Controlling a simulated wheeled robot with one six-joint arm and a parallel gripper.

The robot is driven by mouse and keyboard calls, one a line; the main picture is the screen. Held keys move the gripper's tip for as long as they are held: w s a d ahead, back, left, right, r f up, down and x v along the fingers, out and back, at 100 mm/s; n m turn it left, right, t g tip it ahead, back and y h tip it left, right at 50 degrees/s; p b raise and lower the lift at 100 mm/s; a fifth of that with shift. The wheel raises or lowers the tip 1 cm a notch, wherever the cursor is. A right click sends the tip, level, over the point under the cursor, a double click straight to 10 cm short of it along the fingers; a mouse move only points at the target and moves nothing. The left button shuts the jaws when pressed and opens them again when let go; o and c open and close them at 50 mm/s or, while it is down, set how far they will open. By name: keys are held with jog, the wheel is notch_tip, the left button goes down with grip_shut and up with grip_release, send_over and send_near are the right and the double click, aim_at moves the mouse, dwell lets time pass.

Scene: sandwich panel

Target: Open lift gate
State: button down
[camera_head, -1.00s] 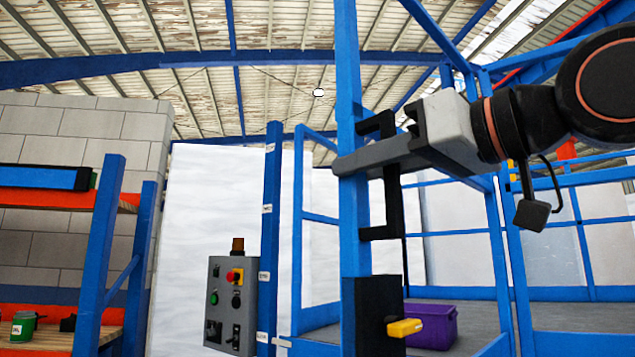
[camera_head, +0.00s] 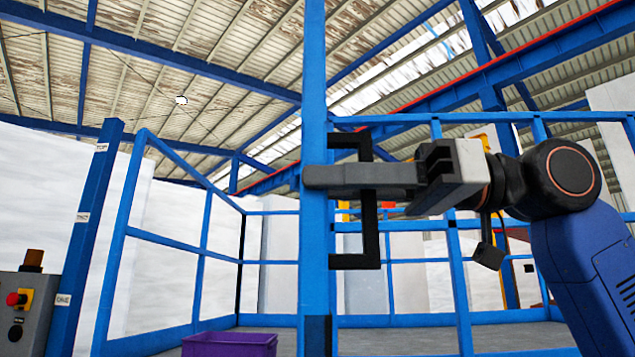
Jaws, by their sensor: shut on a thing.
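A tall blue gate post (camera_head: 314,90) stands upright at the middle of the head view, with a black bracket-shaped handle (camera_head: 371,240) on its right side. My gripper (camera_head: 335,178) reaches in from the right, level, with its grey fingers across the post at the handle's upright bar. It is shut on the handle; the exact contact is partly hidden behind the fingers. Blue rails (camera_head: 400,226) show behind and to the right of the post; I cannot tell which belong to the gate. A dark piece shows low on the post, cut by the bottom edge.
A grey control box (camera_head: 32,312) with a red button stands at the left edge, beside a blue labelled post (camera_head: 88,225). A purple crate (camera_head: 230,345) sits on the floor inside the railings. Blue side railings (camera_head: 170,241) run back from the left. Grey floor shows behind.

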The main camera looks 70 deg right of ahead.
jog(key=c, duration=1.8)
grip_release()
jog(key=shift+o, duration=0.2)
jog(key=v, duration=1.7)
jog(key=shift+s, duration=0.15)
